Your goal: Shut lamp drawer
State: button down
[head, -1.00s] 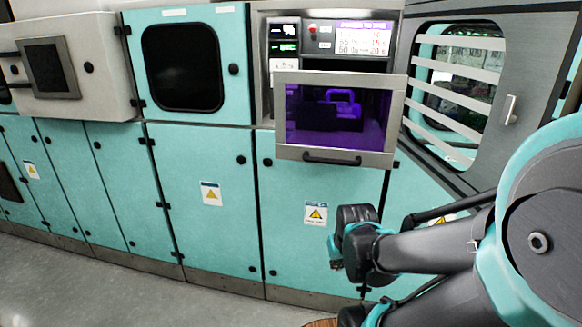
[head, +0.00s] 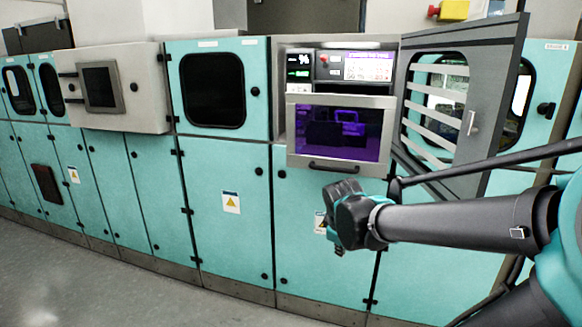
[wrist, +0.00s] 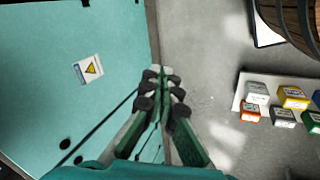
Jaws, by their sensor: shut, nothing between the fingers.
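The lamp drawer (head: 338,133) is a grey-framed box with a dark purple-lit window and a dark bar handle (head: 333,167) along its lower edge. It sits in the machine's bay and its front stands out from the bay. My gripper (head: 345,246) is in front of the teal doors, below the drawer and apart from it. In the wrist view my gripper (wrist: 162,82) points down with its fingers shut and empty. The drawer is not in the wrist view.
A grey louvred door (head: 455,105) stands open right of the drawer. Teal cabinets (head: 222,190) line the wall. The wrist view shows clear grey floor, a wooden barrel (wrist: 297,22) and several coloured boxes (wrist: 292,97) on a pale surface (wrist: 241,88).

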jog(key=w+a+r+n+t+h, duration=0.1)
jog(key=w+a+r+n, duration=0.5)
jog(key=r+n, duration=0.4)
jog(key=n+t, duration=0.3)
jog(key=n, duration=0.9)
send_near(290, 164)
jog(key=s+a+r, duration=0.1)
jog(key=s+a, duration=0.1)
jog(key=s, duration=0.5)
jog(key=x, duration=0.4)
jog(key=w+r+x, duration=0.1)
jog(key=x, duration=0.3)
jog(key=d+x, duration=0.1)
jog(key=x, duration=0.3)
jog(key=shift+w+r, duration=0.25)
jog(key=shift+r, duration=0.1)
jog(key=shift+w+d, duration=0.2)
jog(key=shift+w, duration=0.3)
jog(key=shift+w, duration=0.15)
